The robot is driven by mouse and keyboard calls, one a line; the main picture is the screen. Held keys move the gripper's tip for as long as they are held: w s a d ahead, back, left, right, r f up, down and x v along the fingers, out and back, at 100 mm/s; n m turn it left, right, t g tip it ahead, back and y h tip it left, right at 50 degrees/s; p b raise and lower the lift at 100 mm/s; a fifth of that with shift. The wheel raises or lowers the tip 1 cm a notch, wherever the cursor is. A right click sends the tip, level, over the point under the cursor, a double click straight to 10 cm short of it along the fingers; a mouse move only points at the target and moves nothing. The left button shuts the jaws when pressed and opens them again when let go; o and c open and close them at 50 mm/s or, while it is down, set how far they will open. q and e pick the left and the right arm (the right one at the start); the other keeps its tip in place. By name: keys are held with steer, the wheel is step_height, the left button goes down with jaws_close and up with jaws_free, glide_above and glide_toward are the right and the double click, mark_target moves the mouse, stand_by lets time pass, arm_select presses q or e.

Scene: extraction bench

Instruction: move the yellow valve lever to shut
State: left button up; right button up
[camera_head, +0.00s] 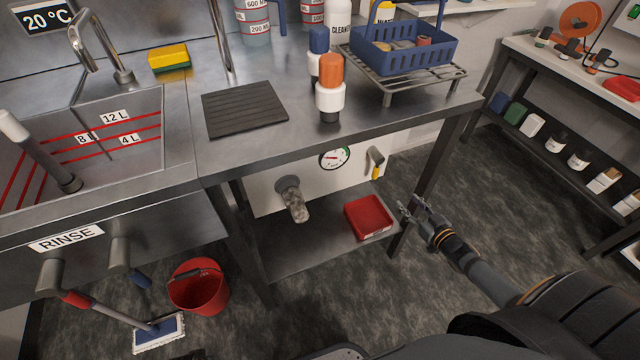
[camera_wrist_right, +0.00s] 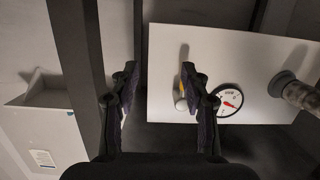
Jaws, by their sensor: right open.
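The yellow valve lever (camera_head: 376,172) hangs down from a grey valve fitting (camera_head: 375,156) at the right end of the white panel under the bench. My right gripper (camera_head: 408,205) is in front of the bench's right leg, lower and to the right of the lever, apart from it. In the right wrist view, the right gripper (camera_wrist_right: 159,75) is open and empty between its fingers. There the yellow lever (camera_wrist_right: 183,84) shows beside the right-hand finger, which partly covers it. I cannot tell the gap in depth. My left gripper is not in view.
A round gauge (camera_head: 334,157) and a pipe stub (camera_head: 293,198) sit on the panel left of the lever. A red tray (camera_head: 369,217) lies on the lower shelf below the lever. The bench's dark leg (camera_head: 438,150) stands close to my right gripper.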

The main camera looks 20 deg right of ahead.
mark_target(376, 170)
steer(key=w+a+r+y+b, duration=0.1)
steer(key=w, duration=0.1)
steer(key=w+a+r+n+t+y+b, duration=0.1)
steer(key=w+a+r+b, duration=0.1)
steer(key=w, duration=0.1)
steer(key=w+a+r+y+b, duration=0.1)
steer(key=w+a+r+b, duration=0.1)
steer(key=shift+w+a+n+t+y, duration=0.2)
steer(key=shift+n+t+y, duration=0.1)
steer(key=shift+n+t, duration=0.1)
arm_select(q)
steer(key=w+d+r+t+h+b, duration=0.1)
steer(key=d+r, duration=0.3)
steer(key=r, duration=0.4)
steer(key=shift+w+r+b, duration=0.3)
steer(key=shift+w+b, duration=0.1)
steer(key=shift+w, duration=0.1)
arm_select(e)
steer(key=shift+x, duration=2.75)
steer(key=shift+r, duration=0.15)
jaws_close()
